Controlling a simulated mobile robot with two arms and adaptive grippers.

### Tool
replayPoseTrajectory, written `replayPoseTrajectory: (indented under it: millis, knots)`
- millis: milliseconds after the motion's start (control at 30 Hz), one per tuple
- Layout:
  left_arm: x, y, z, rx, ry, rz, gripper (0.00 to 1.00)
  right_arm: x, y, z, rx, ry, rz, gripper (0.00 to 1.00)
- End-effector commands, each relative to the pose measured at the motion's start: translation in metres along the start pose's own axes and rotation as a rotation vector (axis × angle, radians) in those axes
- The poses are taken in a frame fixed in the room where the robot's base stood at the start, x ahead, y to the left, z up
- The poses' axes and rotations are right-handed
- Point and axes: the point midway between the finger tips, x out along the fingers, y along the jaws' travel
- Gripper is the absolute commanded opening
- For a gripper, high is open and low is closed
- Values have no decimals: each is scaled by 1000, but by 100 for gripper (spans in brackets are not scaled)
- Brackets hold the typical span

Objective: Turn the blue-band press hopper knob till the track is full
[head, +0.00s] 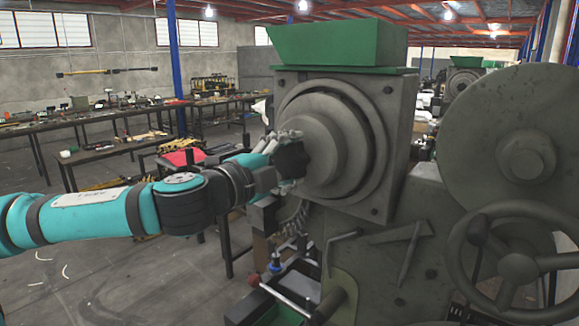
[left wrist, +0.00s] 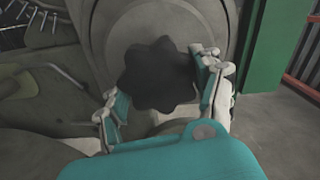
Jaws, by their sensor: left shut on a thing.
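The press hopper knob (head: 292,160) is a dark, lobed knob at the centre of the round grey hub (head: 335,145) on the press. In the left wrist view the knob (left wrist: 158,75) sits between the fingers. My left gripper (head: 283,153) is shut on the knob, with its fingers on either side; it also shows in the left wrist view (left wrist: 160,85). A green hopper (head: 338,43) tops the press head. No blue band is visible on this press. The track's fill cannot be made out. My right gripper is not in view.
A large handwheel (head: 517,267) and a round grey cover (head: 510,135) stand at the right. A lever with a red tip (head: 254,280) juts out below my left arm. Workbenches (head: 110,118) with tools line the left, with open floor before them.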

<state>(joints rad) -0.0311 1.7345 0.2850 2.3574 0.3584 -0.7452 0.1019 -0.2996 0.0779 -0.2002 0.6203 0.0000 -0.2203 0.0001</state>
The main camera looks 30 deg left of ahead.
Motion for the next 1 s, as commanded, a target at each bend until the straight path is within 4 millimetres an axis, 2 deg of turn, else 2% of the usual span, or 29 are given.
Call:
replayPoseTrajectory:
  millis: [1000]
  knots:
    - [0,1,2,-925,-2,5,34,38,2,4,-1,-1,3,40]
